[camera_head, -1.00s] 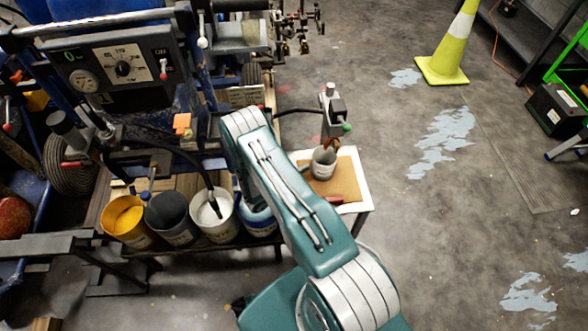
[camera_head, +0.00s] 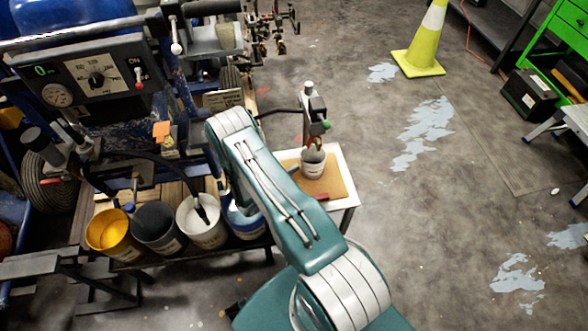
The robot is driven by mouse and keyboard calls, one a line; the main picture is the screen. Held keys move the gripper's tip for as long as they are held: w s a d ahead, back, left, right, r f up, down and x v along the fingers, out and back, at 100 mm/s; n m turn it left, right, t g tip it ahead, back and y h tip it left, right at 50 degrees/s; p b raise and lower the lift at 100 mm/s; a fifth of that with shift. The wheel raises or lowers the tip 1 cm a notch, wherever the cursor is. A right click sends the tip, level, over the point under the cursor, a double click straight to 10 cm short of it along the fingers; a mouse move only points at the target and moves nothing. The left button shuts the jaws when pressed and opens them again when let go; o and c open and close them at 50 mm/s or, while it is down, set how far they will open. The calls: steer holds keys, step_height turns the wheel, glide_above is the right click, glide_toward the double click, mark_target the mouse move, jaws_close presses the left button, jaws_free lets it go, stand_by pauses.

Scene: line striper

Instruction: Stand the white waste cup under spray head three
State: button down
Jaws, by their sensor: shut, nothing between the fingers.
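A whitish-grey cup (camera_head: 313,164) stands upright on the brown board of a small white side table, right of the paint buckets. My gripper (camera_head: 314,144) is at the cup's mouth, pointing down, shut with nothing in its fingers. Its fingertips overlap the cup's rim in the picture; I cannot tell whether they touch it or reach inside. The spray heads (camera_head: 268,32) appear as a small dark cluster at the top, on the far side of the striper. I cannot tell which is head three.
Yellow, dark, white and blue paint buckets (camera_head: 108,230) line the striper's side, left of my arm. The white table (camera_head: 348,178) also holds a red item. A yellow-green cone (camera_head: 424,54) stands at the back right. The floor right of the table is open, with pale paint patches.

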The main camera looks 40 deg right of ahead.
steer(key=w+a, duration=0.1)
steer(key=a, duration=0.1)
steer(key=w+a, duration=0.1)
steer(key=a, duration=0.1)
steer(key=shift+w+a+f, duration=0.1)
steer(key=shift+w, duration=0.1)
steer(key=a, duration=0.9)
steer(key=s+r+m+g+y, duration=0.2)
steer(key=r+g+y, duration=0.15)
steer(key=r, duration=0.95)
steer(key=s+r+m+g+y, duration=0.2)
steer(key=r+y, duration=0.2)
steer(key=r, duration=0.9)
steer(key=s+a+r+n+t+y, duration=0.1)
steer(key=s+a+r+t+y, duration=0.3)
steer(key=s+r, duration=0.4)
steer(key=s+a+r+n+t+y, duration=0.2)
steer(key=s+a+r+t+y, duration=0.3)
steer(key=s+r, duration=0.3)
step_height(320, 180, up, 3)
steer(key=shift+f+y, duration=0.1)
steer(key=shift+y, duration=0.65)
steer(key=shift+s+t, duration=0.1)
steer(key=shift+t, duration=0.15)
